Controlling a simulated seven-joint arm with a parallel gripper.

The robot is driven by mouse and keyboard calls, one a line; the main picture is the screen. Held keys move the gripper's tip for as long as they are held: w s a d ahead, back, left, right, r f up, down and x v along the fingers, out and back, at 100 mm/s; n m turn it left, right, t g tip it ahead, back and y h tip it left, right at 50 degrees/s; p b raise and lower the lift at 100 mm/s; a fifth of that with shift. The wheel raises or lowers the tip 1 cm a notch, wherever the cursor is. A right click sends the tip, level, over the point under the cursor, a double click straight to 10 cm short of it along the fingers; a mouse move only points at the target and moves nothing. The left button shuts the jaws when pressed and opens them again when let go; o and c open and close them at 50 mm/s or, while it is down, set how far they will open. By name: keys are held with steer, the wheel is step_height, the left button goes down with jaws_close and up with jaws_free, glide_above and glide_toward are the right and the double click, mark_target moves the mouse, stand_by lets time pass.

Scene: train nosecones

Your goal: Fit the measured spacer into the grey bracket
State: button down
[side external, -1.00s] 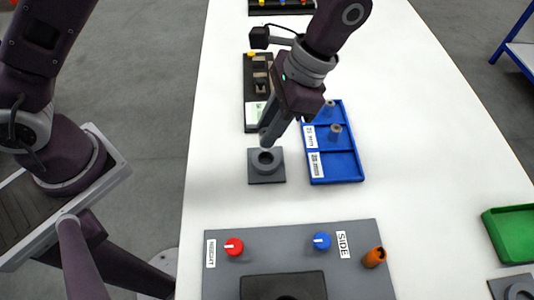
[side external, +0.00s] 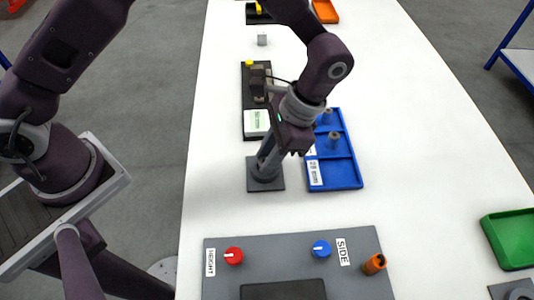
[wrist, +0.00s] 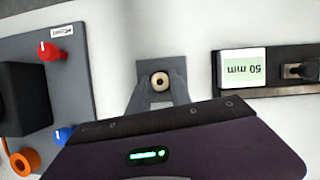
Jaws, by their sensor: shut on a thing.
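The grey bracket (side external: 252,184) is a square plate with a raised round socket, on the white table; it also shows in the wrist view (wrist: 147,70). My gripper (side external: 266,168) points down with its fingertips at the socket. In the wrist view my gripper (wrist: 160,90) is shut on the spacer (wrist: 160,77), a small pale ring-ended piece with a dark centre hole, seen end-on over the bracket. The fingers hide most of the spacer and socket, so I cannot tell how deep it sits.
A blue tray (side external: 344,175) with labelled compartments and grey cylinders (side external: 334,138) lies right of the bracket, close to my gripper. A grey control panel (side external: 220,282) with red and blue knobs is in front. A green tray (side external: 510,237) is at far right.

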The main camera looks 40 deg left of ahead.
steer(key=c, duration=1.2)
jaws_free()
steer(key=shift+s+a+f, duration=0.1)
steer(key=shift+s+f, duration=0.05)
steer(key=shift+f, duration=0.45)
steer(key=v, duration=1.3)
steer(key=shift+r, duration=0.25)
steer(key=s+a+r+n+t+h, duration=0.2)
steer(key=s+a+r+n+t, duration=0.15)
steer(key=a+r, duration=0.85)
steer(key=s+a+n+t, duration=0.1)
steer(key=s+a, duration=0.1)
steer(key=s, duration=0.2)
steer(key=s+a+n+t, duration=0.1)
steer(key=s+a+t, duration=0.1)
steer(key=s, duration=0.3)
steer(key=s+a+n+t, duration=0.2)
steer(key=s+a, duration=0.1)
steer(key=s, duration=0.2)
steer(key=shift+a+r+t+h, duration=0.1)
steer(key=shift+a+t+h, duration=0.15)
steer(key=shift+h, duration=0.15)
